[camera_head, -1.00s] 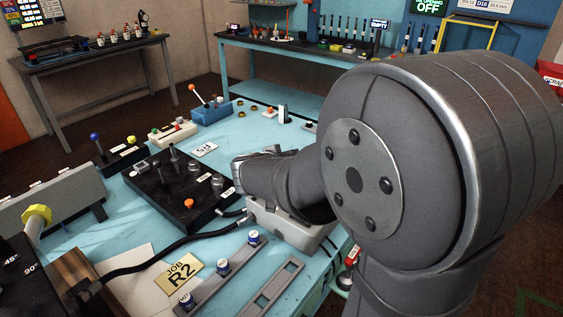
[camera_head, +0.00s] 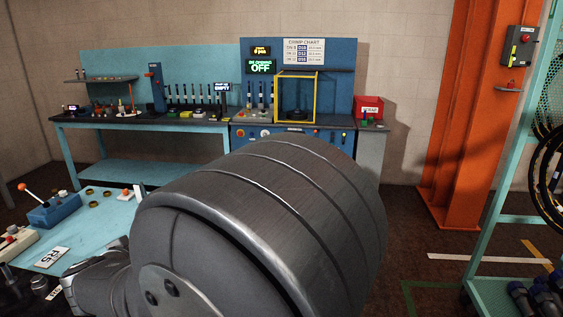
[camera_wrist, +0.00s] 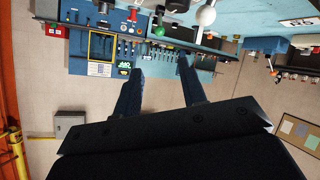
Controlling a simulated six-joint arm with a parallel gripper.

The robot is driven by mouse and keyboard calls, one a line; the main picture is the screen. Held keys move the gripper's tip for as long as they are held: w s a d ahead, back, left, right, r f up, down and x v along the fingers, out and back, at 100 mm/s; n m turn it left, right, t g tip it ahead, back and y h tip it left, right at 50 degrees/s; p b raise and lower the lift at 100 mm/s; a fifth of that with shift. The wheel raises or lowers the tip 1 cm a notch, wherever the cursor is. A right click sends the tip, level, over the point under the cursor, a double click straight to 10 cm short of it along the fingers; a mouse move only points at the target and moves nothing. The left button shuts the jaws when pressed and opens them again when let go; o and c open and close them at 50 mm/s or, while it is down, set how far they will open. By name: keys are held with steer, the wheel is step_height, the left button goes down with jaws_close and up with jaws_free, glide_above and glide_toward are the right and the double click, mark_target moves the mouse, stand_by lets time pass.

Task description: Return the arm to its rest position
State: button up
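My gripper (camera_wrist: 160,65) shows in the wrist view with its two dark fingers spread apart and nothing between them. It is clear of any surface, and the room appears upside down beyond it. In the head view my grey arm fills the lower middle, in front of the near blue workbench (camera_head: 105,207). My gripper cannot be made out in the head view; the arm or the frame's edge hides it.
A far blue bench (camera_head: 140,172) and the crimp machine with a yellow frame (camera_head: 316,98) stand along the back wall. A red scrap bin (camera_head: 368,106) is beside them. An orange column (camera_head: 462,120) and a hose rack (camera_head: 488,220) stand at right. Floor between is open.

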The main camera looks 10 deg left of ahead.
steer(key=x, duration=1.7)
steer(key=shift+w, duration=0.2)
steer(key=shift+s, duration=0.1)
steer(key=v, duration=1.7)
steer(key=x, duration=1.6)
steer(key=shift+w+a+f, duration=0.1)
steer(key=shift+w+f, duration=0.1)
steer(key=shift+w, duration=0.05)
steer(key=shift+w+a, duration=0.1)
steer(key=shift+w, duration=0.3)
steer(key=shift+w+g, duration=0.1)
steer(key=shift+g, duration=0.3)
steer(key=shift+w+r+g, duration=0.15)
steer(key=shift+w+g, duration=0.35)
steer(key=shift+g, duration=0.7)
